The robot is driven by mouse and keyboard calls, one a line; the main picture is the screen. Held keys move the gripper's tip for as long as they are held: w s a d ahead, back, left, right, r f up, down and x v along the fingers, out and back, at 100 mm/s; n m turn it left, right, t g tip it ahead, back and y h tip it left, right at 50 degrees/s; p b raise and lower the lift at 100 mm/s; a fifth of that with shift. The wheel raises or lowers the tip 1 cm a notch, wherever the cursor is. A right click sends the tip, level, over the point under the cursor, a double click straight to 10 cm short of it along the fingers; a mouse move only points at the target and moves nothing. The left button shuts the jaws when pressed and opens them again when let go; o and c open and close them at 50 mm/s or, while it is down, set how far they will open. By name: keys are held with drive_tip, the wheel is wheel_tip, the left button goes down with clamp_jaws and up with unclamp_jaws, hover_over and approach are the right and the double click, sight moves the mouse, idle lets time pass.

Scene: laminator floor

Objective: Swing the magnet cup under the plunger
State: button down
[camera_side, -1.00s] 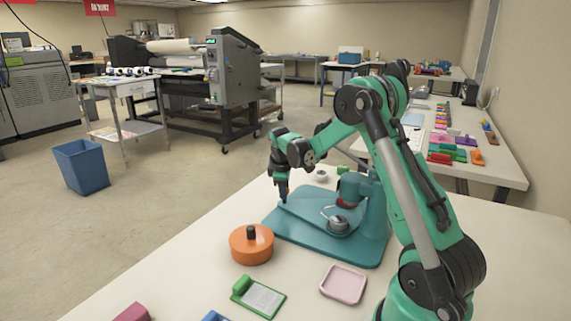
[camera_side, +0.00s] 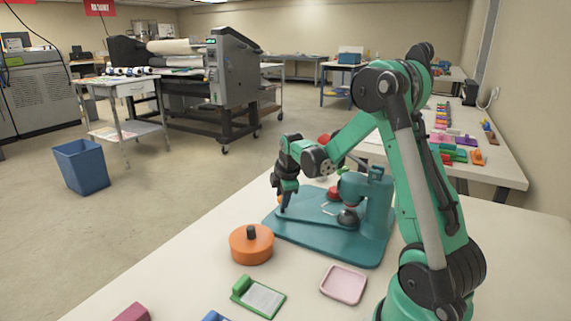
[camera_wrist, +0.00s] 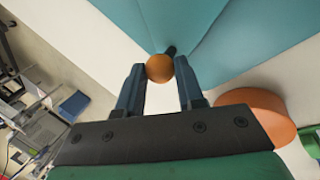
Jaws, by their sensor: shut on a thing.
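A teal button press (camera_side: 377,205) stands on its flat teal base (camera_side: 315,242) on the table. A dark round cup (camera_side: 348,217) sits low at the front of its column, close under the head; the exact alignment is unclear. A red cup (camera_side: 334,193) shows behind and left of it. I cannot tell from looks which is the magnet cup. My gripper (camera_side: 283,205) is at the base's left end, fingers pointing down. In the wrist view it is shut on an orange ball knob (camera_wrist: 159,68). The plunger is mostly hidden by the head.
An orange round pot with a dark knob (camera_side: 251,244) stands just in front of the base's left side. A green clipboard-like piece (camera_side: 258,297) and a pink tray (camera_side: 343,285) lie nearer the front. Bare table lies between them.

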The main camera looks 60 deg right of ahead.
drive_tip(key=shift+s+a+n, duration=0.2)
drive_tip(key=shift+n, duration=0.1)
drive_tip(key=shift+s+a, duration=0.1)
drive_tip(key=shift+a, duration=0.05)
idle(0.4)
drive_tip(key=c, duration=0.5)
unclamp_jaws()
drive_tip(key=shift+c, duration=0.2)
drive_tip(key=shift+v, duration=2.8)
drive_tip(key=s+a+r+m+t+y, duration=0.1)
drive_tip(key=a+m, duration=0.4)
drive_tip(key=a, duration=0.5)
drive_tip(key=s+a+r+m+t+y, duration=0.1)
drive_tip(key=s+a+r+m+t, duration=0.1)
drive_tip(key=a, duration=0.9)
drive_tip(key=s+m+t, duration=0.1)
drive_tip(key=s+m, duration=0.1)
drive_tip(key=m, duration=0.1)
drive_tip(key=shift+a+r+y, duration=0.2)
drive_tip(key=shift+r+y, duration=0.2)
